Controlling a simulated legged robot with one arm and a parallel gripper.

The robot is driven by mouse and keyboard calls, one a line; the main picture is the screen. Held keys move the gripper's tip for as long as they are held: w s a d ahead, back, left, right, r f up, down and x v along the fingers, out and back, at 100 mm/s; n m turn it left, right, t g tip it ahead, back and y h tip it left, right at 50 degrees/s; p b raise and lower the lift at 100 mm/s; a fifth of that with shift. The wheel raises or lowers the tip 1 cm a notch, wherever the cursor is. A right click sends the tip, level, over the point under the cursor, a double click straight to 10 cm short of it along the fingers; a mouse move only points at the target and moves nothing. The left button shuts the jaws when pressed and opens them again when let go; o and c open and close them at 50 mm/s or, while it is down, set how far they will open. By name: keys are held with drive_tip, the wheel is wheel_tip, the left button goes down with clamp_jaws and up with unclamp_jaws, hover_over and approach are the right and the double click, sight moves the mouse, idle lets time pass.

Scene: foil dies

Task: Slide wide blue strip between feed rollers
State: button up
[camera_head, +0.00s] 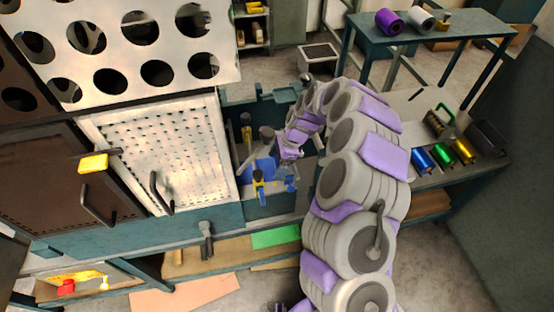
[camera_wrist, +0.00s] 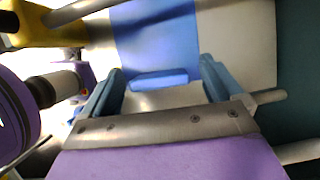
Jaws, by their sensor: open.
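The wide blue strip (camera_wrist: 157,35) runs down from the top of the wrist view over a pale surface. Its near end (camera_wrist: 160,80) looks curled or folded and lies between my fingers. My gripper (camera_wrist: 162,67) is open, with one blue-grey finger on each side of the strip; a gap shows beside each finger. In the head view my gripper (camera_head: 288,178) reaches into the teal machine bay, close to a blue patch (camera_head: 264,167) that seems to be the strip. I cannot clearly make out the feed rollers; a metal rod (camera_wrist: 75,12) with a yellow end piece shows at upper left.
Coloured foil rolls (camera_head: 442,155) lie on the right bench. A back table (camera_head: 450,30) holds a purple roll (camera_head: 388,21). My arm hides the bay's right side.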

sight(258, 165)
drive_tip(key=shift+c, duration=0.2)
drive_tip(key=shift+a, duration=0.3)
drive_tip(key=c, duration=0.6)
drive_tip(key=shift+d, duration=0.15)
drive_tip(key=c, duration=0.6)
drive_tip(key=shift+o, duration=0.2)
drive_tip(key=shift+w+a+p, duration=0.2)
drive_tip(key=shift+a+p, duration=0.1)
drive_tip(key=shift+a, duration=0.4)
drive_tip(key=shift+w+a+p, duration=0.2)
drive_tip(key=shift+a+p, duration=0.1)
drive_tip(key=shift+a, duration=0.55)
drive_tip(key=shift+w+a+r+p, duration=0.25)
drive_tip(key=shift+a+r+p, duration=0.2)
drive_tip(key=shift+p, duration=0.1)
drive_tip(key=shift+a+p, duration=0.15)
drive_tip(key=shift+p, duration=0.15)
